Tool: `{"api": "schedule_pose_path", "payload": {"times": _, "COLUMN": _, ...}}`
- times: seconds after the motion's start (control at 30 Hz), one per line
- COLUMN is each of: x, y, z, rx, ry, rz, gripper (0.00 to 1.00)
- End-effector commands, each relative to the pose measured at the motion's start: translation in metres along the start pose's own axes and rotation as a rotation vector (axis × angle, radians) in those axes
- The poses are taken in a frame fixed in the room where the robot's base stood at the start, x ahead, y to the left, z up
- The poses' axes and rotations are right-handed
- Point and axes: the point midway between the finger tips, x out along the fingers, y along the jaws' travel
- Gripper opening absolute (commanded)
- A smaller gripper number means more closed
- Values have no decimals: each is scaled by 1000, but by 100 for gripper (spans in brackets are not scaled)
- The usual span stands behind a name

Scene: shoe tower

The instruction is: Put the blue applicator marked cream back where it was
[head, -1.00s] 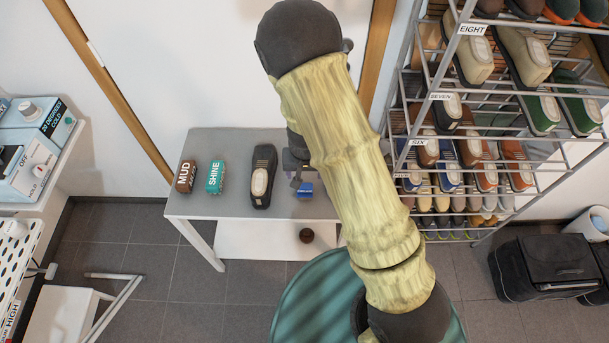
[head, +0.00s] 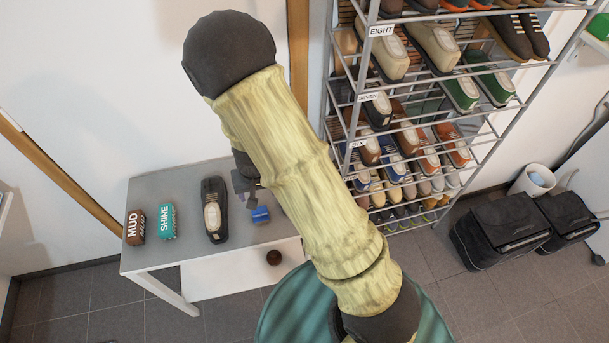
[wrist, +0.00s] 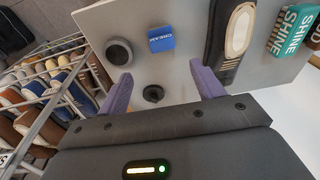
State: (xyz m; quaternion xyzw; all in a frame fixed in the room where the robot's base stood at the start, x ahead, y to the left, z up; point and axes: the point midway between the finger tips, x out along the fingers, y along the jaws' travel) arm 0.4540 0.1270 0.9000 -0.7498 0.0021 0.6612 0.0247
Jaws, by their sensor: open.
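The blue applicator marked cream (head: 261,215) is a small blue block on the grey table, right of a dark shoe. In the wrist view the applicator (wrist: 160,38) stands apart from my gripper, beyond the gap between its fingers, with its white lettering showing. My gripper (wrist: 163,78) is open, its two purple fingers spread with nothing between them. In the head view my gripper (head: 247,187) is partly hidden by my arm, just behind the applicator.
The dark shoe (head: 214,212), teal SHINE block (head: 167,222) and brown MUD block (head: 135,228) stand along the grey table (head: 180,187). A round dark container (wrist: 119,52) is beside the applicator. A shoe rack (head: 400,135) rises right of the table; bags (head: 500,235) lie beyond.

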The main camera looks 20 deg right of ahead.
Motion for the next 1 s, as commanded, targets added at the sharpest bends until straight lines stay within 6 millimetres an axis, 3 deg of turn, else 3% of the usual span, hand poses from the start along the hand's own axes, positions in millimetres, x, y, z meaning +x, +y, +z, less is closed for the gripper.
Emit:
{"api": "schedule_pose_path", "payload": {"times": 0.3, "x": -102, "y": 53, "z": 20, "rx": 0, "ry": 34, "rz": -69, "gripper": 67}}
{"api": "schedule_pose_path", "payload": {"times": 0.53, "x": -161, "y": 99, "z": 55, "rx": -24, "ry": 80, "rz": -29, "gripper": 67}}
{"api": "schedule_pose_path", "payload": {"times": 0.7, "x": -182, "y": 121, "z": 76, "rx": -38, "ry": 104, "rz": 19, "gripper": 67}}
{"api": "schedule_pose_path", "payload": {"times": 1.0, "x": -185, "y": 124, "z": 79, "rx": -41, "ry": 105, "rz": 29, "gripper": 67}}
